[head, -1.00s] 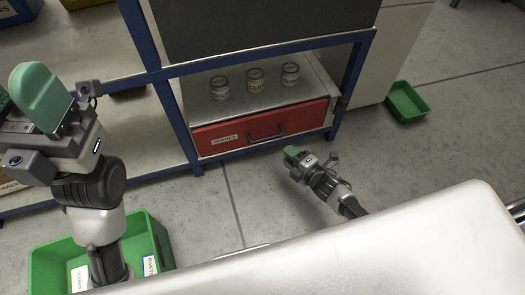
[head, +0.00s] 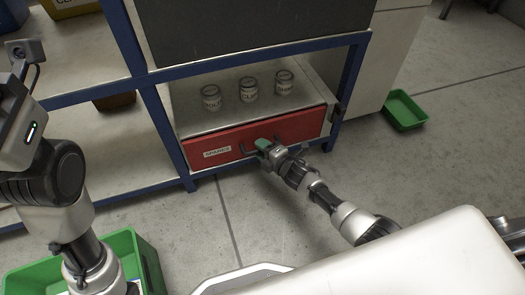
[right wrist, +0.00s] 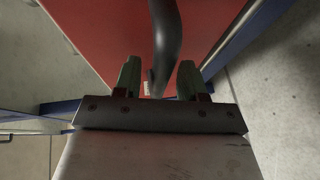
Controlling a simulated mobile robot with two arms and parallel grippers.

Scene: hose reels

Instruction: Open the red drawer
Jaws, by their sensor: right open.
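The red drawer (head: 300,127) sits low in the blue-framed shelf unit and looks shut. It has a white label and a dark bar handle (head: 246,151). My right gripper (head: 262,146) is at the handle, partly covering it in the head view. In the right wrist view the two green-padded fingers of my right gripper (right wrist: 158,80) are apart, and the dark handle (right wrist: 165,40) runs between them without visible contact on both sides. The red drawer front (right wrist: 100,30) fills the view behind. My left arm is at the left of the head view, its gripper fingers out of the frame.
Several labelled cans (head: 249,90) stand on the surface above the drawer. A green bin (head: 145,265) is on the floor at lower left, and another green tray (head: 404,111) lies at right. Blue posts (head: 172,135) flank the drawer.

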